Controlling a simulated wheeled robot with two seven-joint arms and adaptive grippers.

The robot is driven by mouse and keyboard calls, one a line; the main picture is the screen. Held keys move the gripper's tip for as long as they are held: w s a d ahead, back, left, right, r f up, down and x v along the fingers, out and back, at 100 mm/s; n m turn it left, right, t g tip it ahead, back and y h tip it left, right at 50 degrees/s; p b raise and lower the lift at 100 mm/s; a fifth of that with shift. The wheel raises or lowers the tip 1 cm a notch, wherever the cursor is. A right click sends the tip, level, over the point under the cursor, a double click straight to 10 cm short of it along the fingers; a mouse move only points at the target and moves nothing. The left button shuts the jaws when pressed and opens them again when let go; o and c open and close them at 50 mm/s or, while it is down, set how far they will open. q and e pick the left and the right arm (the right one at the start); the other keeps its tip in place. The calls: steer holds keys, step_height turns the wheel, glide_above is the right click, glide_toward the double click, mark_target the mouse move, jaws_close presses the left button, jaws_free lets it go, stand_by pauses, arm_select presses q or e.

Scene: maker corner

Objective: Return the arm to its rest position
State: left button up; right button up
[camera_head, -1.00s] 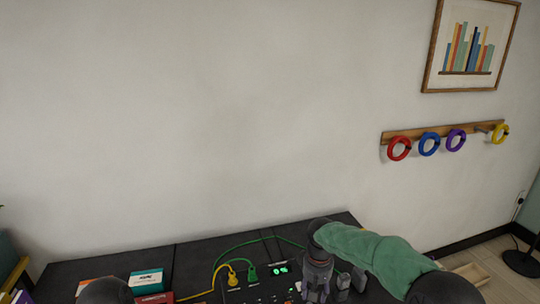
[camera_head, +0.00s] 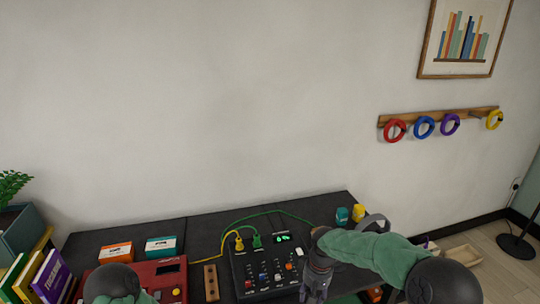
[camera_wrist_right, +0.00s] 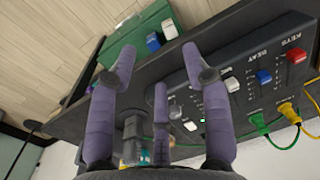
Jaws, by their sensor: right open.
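My right arm in its green sleeve reaches in from the right in the head view, over the right part of the dark table (camera_head: 205,228). Its gripper (camera_head: 316,288) points down beside the right edge of a black control panel (camera_head: 240,266). In the right wrist view the purple-grey fingers of the right gripper (camera_wrist_right: 158,62) are spread apart with nothing between them. The control panel (camera_wrist_right: 225,50), with sliders and coloured knobs, lies past the fingers. A dark joint of my left arm shows at the bottom left of the head view; the left gripper is out of view.
Yellow and green cables (camera_head: 257,241) plug into the panel. A red device (camera_head: 172,270), an orange-white box (camera_head: 116,253), a teal-white box (camera_head: 161,247), books (camera_head: 52,277) and a plant stand left. Teal and yellow pots (camera_head: 342,215) stand behind my right arm. A green box (camera_wrist_right: 125,45) shows in the wrist view.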

steer(key=s+a+f+m+y, duration=0.2)
steer(key=s+f, duration=0.7)
steer(key=f, duration=0.1)
steer(key=s+a+f+m+y, duration=0.1)
steer(key=s+a+f, duration=0.1)
steer(key=s+f, duration=0.7)
steer(key=s+f+m, duration=0.2)
steer(key=s+f, duration=0.2)
steer(key=s, duration=0.4)
steer(key=shift+s+d+t, duration=0.25)
steer(key=shift+d+t, duration=0.05)
steer(key=shift+d, duration=0.05)
